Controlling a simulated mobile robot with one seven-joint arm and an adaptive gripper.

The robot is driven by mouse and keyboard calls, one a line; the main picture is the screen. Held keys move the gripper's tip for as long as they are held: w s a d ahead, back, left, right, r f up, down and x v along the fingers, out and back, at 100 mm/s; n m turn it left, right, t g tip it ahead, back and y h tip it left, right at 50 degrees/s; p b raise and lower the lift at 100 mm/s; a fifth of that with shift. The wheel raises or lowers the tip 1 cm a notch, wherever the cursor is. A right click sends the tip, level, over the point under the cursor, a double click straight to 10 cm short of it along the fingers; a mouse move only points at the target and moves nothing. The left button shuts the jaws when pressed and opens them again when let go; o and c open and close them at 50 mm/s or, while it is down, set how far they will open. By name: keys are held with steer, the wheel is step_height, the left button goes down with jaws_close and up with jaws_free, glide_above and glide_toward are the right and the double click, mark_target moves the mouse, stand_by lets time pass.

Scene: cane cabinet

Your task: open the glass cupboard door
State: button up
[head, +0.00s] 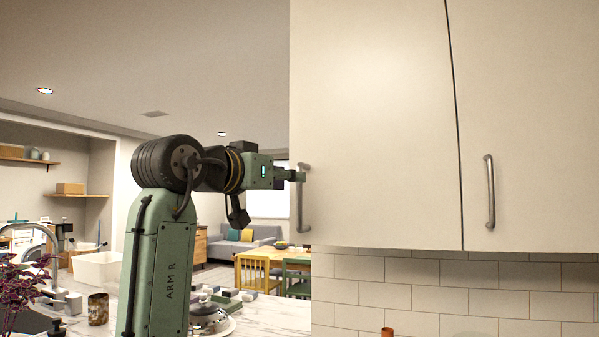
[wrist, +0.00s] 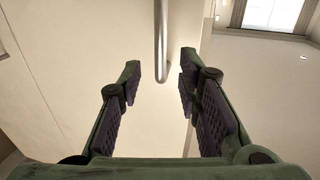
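The cupboard door (head: 375,110) nearest my gripper is plain, opaque and cream-coloured; no glass shows in it. It looks shut. Its upright metal bar handle (head: 301,215) is at the door's lower left. My gripper (head: 299,174) is at the upper part of this handle in the head view. In the wrist view, my gripper (wrist: 160,70) is open, with a dark padded finger on each side. The handle (wrist: 161,40) comes down between the fingers in the picture, apart from both pads. I cannot tell how deep it sits between them.
A second cream door (head: 535,120) with its own bar handle (head: 490,192) is to the right, beyond a narrow seam. White tiles (head: 430,290) are below. A marble counter (head: 275,315) with dishes is at lower left. The room behind is open, with a dining table (head: 262,252).

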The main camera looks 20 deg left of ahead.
steer(key=p+x, duration=0.1)
steer(key=x, duration=0.4)
jaws_close()
stand_by(0.3)
steer(key=shift+r, duration=0.1)
stand_by(0.3)
